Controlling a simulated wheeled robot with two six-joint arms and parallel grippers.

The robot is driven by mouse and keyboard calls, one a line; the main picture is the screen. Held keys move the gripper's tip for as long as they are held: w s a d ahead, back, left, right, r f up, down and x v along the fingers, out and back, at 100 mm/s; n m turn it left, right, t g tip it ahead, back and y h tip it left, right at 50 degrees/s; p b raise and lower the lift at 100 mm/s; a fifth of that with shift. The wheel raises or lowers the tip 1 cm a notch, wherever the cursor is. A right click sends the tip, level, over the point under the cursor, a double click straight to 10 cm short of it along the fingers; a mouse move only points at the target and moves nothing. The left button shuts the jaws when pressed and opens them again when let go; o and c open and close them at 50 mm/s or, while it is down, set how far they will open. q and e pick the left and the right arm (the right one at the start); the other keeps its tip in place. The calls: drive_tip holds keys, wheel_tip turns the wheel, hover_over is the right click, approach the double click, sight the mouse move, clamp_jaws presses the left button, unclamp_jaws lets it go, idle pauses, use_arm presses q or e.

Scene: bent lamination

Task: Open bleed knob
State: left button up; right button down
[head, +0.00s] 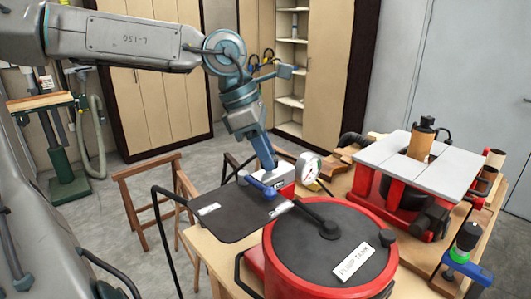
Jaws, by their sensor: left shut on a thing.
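My left gripper (267,166) reaches down from the upper left, its fingers closed at the red and white unit (281,181) with the round gauge (308,168). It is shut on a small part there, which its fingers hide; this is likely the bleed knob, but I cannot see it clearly. A blue lever (262,187) sits just in front of the fingertips. The red tank (330,250) with a dark lid and a "PUMP TANK" label (354,262) stands in front of the unit. My right gripper is not in view.
A dark flat panel (235,212) lies left of the tank. A red machine with a grey top (415,160) stands at right on the wooden bench (212,252). A blue-based tool (466,262) is at the bench's right edge. A wooden sawhorse (150,200) stands behind left.

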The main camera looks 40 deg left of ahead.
use_arm(q)
drive_tip(key=o, duration=1)
drive_tip(key=shift+c, duration=0.2)
drive_tip(key=b+v, duration=0.1)
drive_tip(key=v, duration=0.9)
drive_tip(key=shift+r, duration=0.4)
